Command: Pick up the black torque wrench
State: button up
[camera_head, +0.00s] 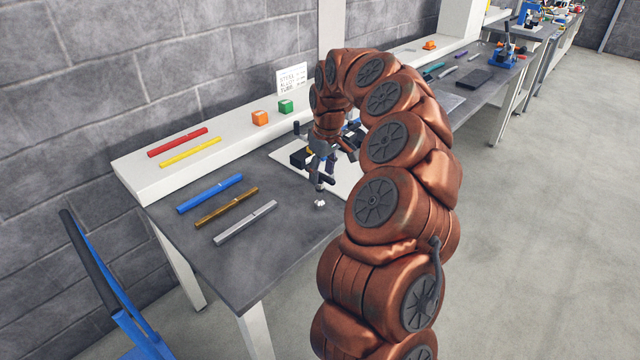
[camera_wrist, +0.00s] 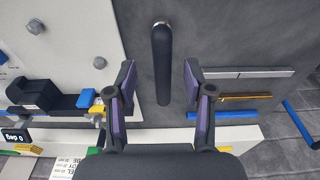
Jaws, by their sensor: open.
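The black torque wrench (camera_wrist: 162,62) shows in the wrist view as a long dark rounded bar with a light rim at its top end. It is over the dark bench top, beside a light plate. My gripper (camera_wrist: 159,72) is open, with one finger on each side of the bar and a gap on both sides. The bar's lower part lies between the fingers and its upper part extends beyond them. I cannot tell the height between fingers and bar. In the head view my gripper (camera_head: 322,176) is low over the bench, and I cannot clearly make out the wrench there.
Grey (camera_head: 245,222), brown (camera_head: 227,207) and blue (camera_head: 210,193) strips lie left of my gripper. A black fixture (camera_wrist: 35,95) stands on the light plate (camera_wrist: 75,30).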

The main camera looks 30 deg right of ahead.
aim_at(319, 184)
jog(key=shift+w+a+f+p, duration=0.15)
jog(key=shift+f+p, duration=0.3)
jog(key=shift+f, duration=0.7)
jog(key=shift+w+a+f+p, duration=0.15)
jog(key=shift+f+p, duration=0.25)
jog(key=shift+f, duration=0.75)
jog(key=shift+d, duration=0.1)
grip_shut()
